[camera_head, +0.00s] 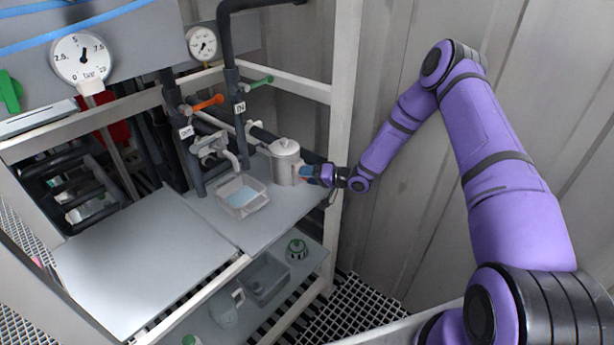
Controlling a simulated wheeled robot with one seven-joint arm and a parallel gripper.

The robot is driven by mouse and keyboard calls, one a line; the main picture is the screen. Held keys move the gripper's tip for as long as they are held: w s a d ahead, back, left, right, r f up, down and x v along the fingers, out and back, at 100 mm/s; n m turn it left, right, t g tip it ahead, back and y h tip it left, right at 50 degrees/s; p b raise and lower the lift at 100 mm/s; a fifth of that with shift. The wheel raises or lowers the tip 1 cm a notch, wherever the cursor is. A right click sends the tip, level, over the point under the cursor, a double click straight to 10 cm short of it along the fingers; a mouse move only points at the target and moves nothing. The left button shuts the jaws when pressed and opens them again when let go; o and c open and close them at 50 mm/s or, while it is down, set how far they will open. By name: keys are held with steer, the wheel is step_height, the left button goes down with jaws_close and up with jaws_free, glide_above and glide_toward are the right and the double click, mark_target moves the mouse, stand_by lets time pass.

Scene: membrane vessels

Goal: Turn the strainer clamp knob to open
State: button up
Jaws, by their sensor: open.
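The strainer appears to be the upright silver-grey canister (284,158) with a lid and a small top knob, standing at the back right of the shelf. My gripper (306,173) is at the canister's right side, reaching in from the right at about mid-height. Its jaws are open. A clamp knob cannot be made out clearly; the gripper covers that side of the canister. Whether the fingers touch the canister or stand around a knob is too small to tell.
A clear tub (243,208) with bluish liquid stands left of the canister. An orange-handled valve (208,103) and a green-handled valve (262,81) sit on dark pipes behind. A white frame post (345,90) rises close beside my arm. The grey tabletop (140,260) at left is clear.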

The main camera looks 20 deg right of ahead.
steer(key=shift+w+a, duration=0.2)
steer(key=shift+a, duration=0.1)
steer(key=shift+c, duration=0.2)
steer(key=c, duration=0.9)
